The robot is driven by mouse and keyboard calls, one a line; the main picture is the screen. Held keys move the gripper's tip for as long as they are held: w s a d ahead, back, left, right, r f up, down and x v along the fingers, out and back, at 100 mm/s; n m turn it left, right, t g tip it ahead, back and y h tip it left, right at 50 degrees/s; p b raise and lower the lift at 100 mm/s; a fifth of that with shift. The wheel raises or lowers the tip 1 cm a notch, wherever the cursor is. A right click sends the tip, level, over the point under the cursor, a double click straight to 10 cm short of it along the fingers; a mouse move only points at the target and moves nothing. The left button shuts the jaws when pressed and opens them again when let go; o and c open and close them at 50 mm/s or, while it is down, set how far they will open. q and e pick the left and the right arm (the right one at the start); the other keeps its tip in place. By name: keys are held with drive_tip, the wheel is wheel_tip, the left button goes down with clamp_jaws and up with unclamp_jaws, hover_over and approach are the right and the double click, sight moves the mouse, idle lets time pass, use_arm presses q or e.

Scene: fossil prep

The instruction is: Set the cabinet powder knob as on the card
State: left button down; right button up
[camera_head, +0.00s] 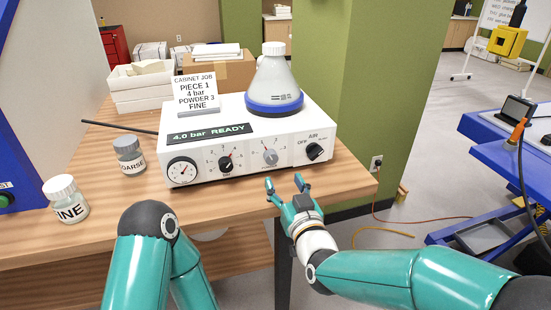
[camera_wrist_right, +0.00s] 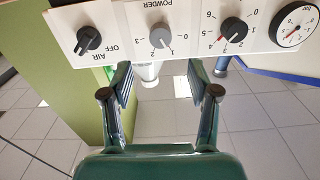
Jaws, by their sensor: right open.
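The white cabinet control box (camera_head: 245,140) stands on the wooden bench. Its grey powder knob (camera_head: 270,157) sits between a black knob (camera_head: 225,163) and the black air knob (camera_head: 314,151). The wrist view shows the powder knob (camera_wrist_right: 161,38) upside down, its pointer seemingly near 1. The card (camera_head: 195,95) on the box reads Piece 1, 4 bar, Powder 3, Fine. My right gripper (camera_head: 285,184) is open and empty in front of the box, below the powder knob and apart from it. In the wrist view its fingers (camera_wrist_right: 160,82) straddle the knob's line. My left gripper is out of view.
A jar marked FINE (camera_head: 66,200) and a COARSE jar (camera_head: 129,155) stand left of the box. A flask with a blue base (camera_head: 274,80) stands on the box. A round gauge (camera_head: 182,171) is at its left end. A green pillar (camera_head: 365,90) rises behind.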

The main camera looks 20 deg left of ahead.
sight(273, 160)
drive_tip(key=p+x, duration=0.2)
drive_tip(key=x, duration=0.7)
drive_tip(key=shift+w+a+f, duration=0.1)
drive_tip(key=shift+w+a, duration=0.05)
drive_tip(key=shift+w, duration=0.05)
drive_tip(key=shift+c, duration=0.3)
